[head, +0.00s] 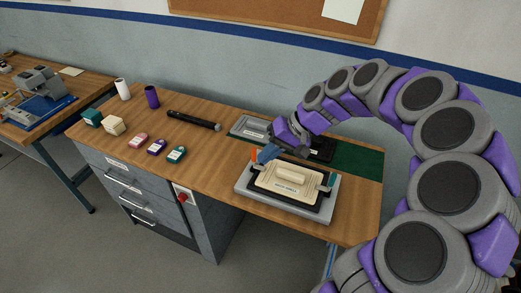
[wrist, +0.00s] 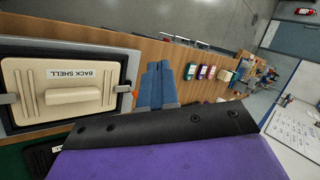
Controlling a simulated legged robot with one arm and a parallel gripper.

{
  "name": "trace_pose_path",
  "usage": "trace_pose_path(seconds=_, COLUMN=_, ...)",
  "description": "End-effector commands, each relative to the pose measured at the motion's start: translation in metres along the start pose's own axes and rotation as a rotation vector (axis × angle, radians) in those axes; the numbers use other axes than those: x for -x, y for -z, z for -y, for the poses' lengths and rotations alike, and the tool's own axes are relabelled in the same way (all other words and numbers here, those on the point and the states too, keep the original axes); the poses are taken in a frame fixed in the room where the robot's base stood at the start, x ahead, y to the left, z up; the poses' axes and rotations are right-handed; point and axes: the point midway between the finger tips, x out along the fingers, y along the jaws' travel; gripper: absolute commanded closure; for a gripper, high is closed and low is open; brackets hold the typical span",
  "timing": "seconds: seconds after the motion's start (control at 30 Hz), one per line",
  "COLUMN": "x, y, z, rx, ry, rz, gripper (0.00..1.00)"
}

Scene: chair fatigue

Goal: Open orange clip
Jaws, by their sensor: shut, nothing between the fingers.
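The orange clip (head: 254,155) shows as a small orange patch at the back left edge of a grey fixture (head: 240,187). In the wrist view a bit of its orange (wrist: 127,89) shows beside a grey latch arm that reaches over the panel's edge. The fixture holds a cream panel labelled BACK SHELL (head: 289,179). My gripper (head: 265,156) has blue fingers, shut and empty, just right of the orange patch in the head view. In the wrist view the fingers (wrist: 155,84) lie side by side, close to the orange; contact cannot be told. Most of the clip is hidden.
A second latch (head: 327,186) with a teal part sits at the fixture's right side. Behind my gripper lie a grey tray (head: 249,127) and a green mat (head: 362,163). A black flashlight (head: 193,120) and several small coloured items stand left. The desk between is clear.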

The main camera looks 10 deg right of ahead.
Motion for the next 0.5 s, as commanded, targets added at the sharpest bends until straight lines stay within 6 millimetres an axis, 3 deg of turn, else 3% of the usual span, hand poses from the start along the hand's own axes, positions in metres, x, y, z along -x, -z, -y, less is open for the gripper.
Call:
trace_pose_path(seconds=0.1, x=0.013, y=0.043, z=-0.044, rx=-0.099, ry=0.07, rz=-0.073, gripper=1.0)
trace_pose_path(seconds=0.23, x=0.019, y=0.07, z=-0.085, rx=-0.184, ry=0.106, rz=-0.137, gripper=1.0)
trace_pose_path(seconds=0.37, x=0.018, y=0.082, z=-0.108, rx=-0.236, ry=0.118, rz=-0.176, gripper=1.0)
trace_pose_path(seconds=0.5, x=0.016, y=0.085, z=-0.113, rx=-0.255, ry=0.116, rz=-0.191, gripper=1.0)
